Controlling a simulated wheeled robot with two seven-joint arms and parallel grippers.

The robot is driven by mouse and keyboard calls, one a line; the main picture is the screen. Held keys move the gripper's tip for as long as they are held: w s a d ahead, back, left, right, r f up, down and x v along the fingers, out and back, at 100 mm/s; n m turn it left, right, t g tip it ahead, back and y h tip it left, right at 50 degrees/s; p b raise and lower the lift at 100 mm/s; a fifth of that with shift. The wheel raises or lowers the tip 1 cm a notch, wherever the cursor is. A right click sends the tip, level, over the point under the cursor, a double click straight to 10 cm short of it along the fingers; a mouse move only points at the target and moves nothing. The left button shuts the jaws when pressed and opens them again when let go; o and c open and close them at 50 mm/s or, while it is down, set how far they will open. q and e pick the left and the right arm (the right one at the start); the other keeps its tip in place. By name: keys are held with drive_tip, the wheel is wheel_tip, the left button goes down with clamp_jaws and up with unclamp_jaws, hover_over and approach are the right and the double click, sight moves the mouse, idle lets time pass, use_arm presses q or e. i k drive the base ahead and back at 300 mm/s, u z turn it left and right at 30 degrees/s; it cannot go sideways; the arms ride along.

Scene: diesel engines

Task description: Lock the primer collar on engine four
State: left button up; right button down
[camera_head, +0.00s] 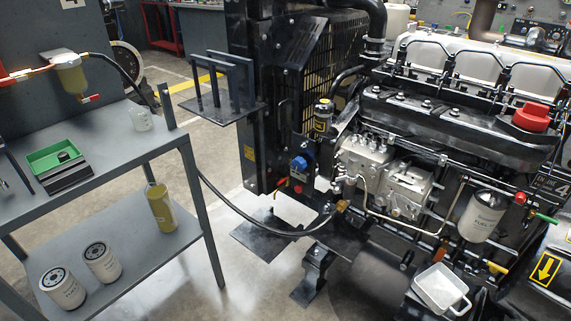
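Engine four (440,130) fills the right half of the head view, with a plate reading "ENGINE 4" (556,184) at its right. A small upright black cylinder with a yellow label (322,117) stands on its near left side. Below and left of it is a blue knob-like part (301,164). A silver fuel pump body (365,160) sits to the right of these. I cannot tell for certain which part is the primer collar, or whether it is locked. Neither of my grippers can be made out in this view.
A grey two-level cart (130,165) stands at the left with a green tray (56,160) on top. White filters (102,262) and a yellowish container (161,208) stand on its lower shelf. A black hose (255,226) spans the gap. A white tray (440,288) lies low at right.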

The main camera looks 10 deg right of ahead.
sight(346, 177)
drive_tip(key=z, duration=0.1)
drive_tip(key=i, duration=0.9)
drive_tip(key=z, duration=0.85)
drive_tip(key=i, duration=0.25)
drive_tip(key=z, duration=0.2)
